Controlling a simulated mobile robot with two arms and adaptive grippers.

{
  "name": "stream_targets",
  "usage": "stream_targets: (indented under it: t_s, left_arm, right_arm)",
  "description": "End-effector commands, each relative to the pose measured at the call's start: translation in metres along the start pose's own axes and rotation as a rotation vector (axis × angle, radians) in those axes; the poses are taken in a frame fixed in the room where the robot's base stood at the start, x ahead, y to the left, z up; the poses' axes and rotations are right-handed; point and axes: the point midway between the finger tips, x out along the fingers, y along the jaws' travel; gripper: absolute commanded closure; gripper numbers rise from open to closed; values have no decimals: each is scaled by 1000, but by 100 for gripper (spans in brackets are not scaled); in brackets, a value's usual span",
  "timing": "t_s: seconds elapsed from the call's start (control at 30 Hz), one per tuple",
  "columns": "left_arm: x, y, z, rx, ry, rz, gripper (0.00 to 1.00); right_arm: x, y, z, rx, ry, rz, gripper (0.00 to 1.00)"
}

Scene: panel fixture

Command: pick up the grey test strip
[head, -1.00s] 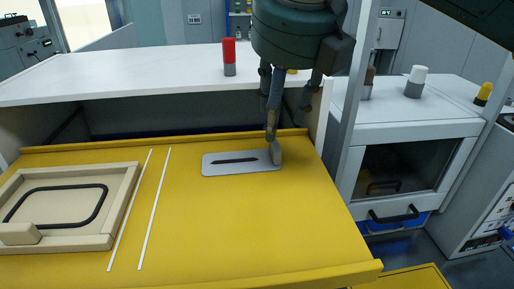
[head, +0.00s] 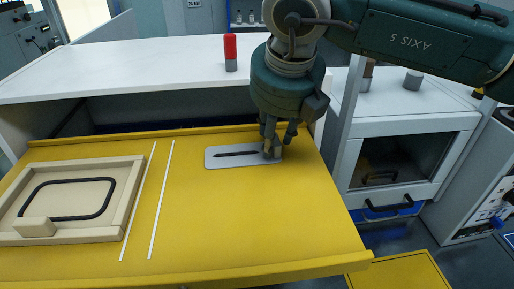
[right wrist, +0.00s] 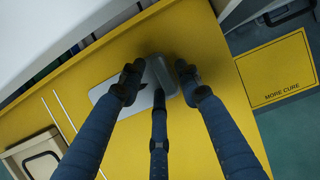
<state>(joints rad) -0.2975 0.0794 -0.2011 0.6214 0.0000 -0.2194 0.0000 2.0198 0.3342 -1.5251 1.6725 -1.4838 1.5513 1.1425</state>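A flat light-grey plate (head: 222,161) with a dark slot lies on the yellow surface. A small upright grey piece (head: 277,151) stands at its right end. I cannot tell for certain which of these is the test strip. My right gripper (head: 271,142) points down over that right end and hides part of the piece. In the right wrist view, the grey piece (right wrist: 160,68) sits between the spread, dark fingers of the gripper (right wrist: 159,84). Gaps show beside it, so the gripper looks open around it. My left gripper is out of view.
A beige frame (head: 130,200) with a black ring (head: 65,182) lies at left on the yellow surface (head: 230,220). Two white lines run beside it. A white shelf (head: 130,65) with a red-and-grey cylinder (head: 230,50) stands behind. The yellow surface's front middle is clear.

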Motion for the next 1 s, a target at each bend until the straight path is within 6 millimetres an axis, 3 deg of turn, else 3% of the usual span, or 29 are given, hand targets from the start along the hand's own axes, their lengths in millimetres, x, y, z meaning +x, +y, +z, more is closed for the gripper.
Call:
stream_targets:
  t_s: [0.03, 0.13, 0.47, 0.67, 0.77, 1.0]
  left_arm:
    - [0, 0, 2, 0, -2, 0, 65]
    - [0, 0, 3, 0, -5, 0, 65]
    - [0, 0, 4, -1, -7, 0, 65]
    - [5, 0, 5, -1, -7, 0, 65]
    - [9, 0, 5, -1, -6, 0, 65]
    - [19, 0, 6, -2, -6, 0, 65]
  right_arm:
    - [0, 0, 0, 0, 0, 0, 81]
    - [0, 0, 0, 0, 0, 0, 100]
    - [-2, 0, 1, 0, -2, 1, 100]
    - [-14, 0, 7, 1, -3, 1, 100]
    - [-29, 1, 12, 3, -5, 2, 100]
    - [-90, 1, 38, 3, -5, 1, 100]
